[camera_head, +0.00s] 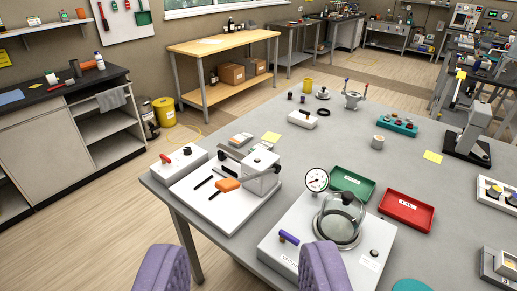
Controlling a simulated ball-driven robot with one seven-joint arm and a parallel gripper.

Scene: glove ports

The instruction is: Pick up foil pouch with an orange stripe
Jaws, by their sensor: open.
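I cannot clearly make out a foil pouch with an orange stripe. A small flat greyish item (241,139) with a hint of orange lies on the grey table, behind the white device with the orange handle (227,185). It is too small to tell whether it is the pouch. My gripper (243,250) shows as two purple ridged fingers at the bottom of the view, wide apart. It is open, with nothing between the fingers, and is well short of the greyish item.
A white vacuum unit (282,258) with a glass dome and gauge stands at the table's front. Green (365,197) and red (409,224) trays lie beside it. A white box (171,166) with knobs sits at the left edge. Bare tabletop (335,143) lies behind.

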